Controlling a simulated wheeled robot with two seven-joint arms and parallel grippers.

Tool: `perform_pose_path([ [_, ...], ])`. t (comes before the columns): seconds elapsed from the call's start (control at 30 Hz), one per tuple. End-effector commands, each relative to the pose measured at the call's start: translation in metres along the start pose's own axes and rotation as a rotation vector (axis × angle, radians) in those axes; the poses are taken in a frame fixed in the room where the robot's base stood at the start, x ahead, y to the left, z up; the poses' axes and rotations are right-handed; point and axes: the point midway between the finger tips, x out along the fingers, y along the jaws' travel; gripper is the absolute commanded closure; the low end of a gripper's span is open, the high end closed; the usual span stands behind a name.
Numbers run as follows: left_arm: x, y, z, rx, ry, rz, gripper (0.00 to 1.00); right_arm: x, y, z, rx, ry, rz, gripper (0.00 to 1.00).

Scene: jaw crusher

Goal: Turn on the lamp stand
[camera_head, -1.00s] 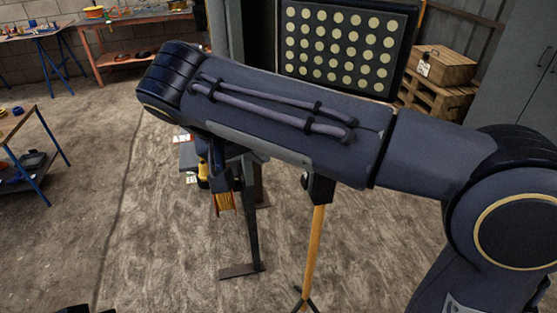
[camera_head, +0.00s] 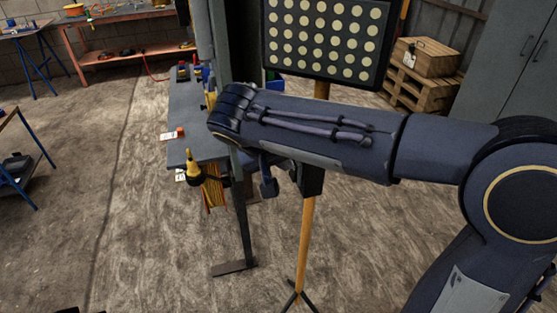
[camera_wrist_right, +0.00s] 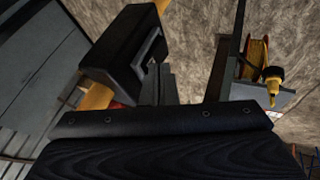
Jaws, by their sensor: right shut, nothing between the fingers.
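The lamp stand has a dark panel with rows of pale round lamps (camera_head: 325,38) on an orange pole (camera_head: 307,235) with dark tripod feet. A black box (camera_head: 311,180) sits on the pole just below my right forearm. The box also shows close up in the right wrist view (camera_wrist_right: 122,50). My right gripper (camera_head: 268,182) is mostly hidden behind the forearm; its tip shows just left of the box. In the wrist view its dark fingers (camera_wrist_right: 163,86) are together and empty, right beside the box. I cannot tell whether they touch it. My left gripper is not in view.
A grey bench (camera_head: 185,110) with a yellow-and-black tool (camera_head: 193,168) hanging at its edge stands left of the lamp stand. A wooden crate (camera_head: 424,58) on pallets and grey cabinets (camera_head: 500,70) are at the back right.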

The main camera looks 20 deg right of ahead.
Motion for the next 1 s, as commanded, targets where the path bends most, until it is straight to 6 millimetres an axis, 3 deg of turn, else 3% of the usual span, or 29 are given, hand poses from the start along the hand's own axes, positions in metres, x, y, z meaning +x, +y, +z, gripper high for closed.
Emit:
perform_pose_path([
  [0.3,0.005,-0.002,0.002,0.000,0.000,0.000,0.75,0.005,0.011,0.000,0.042,-0.018,-0.087,1.00],
  [0.57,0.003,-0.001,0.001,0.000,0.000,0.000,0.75,0.004,0.009,0.000,0.033,-0.020,-0.085,1.00],
  [1.0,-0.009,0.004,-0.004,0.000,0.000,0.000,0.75,-0.010,0.015,-0.007,0.033,-0.018,-0.085,1.00],
])
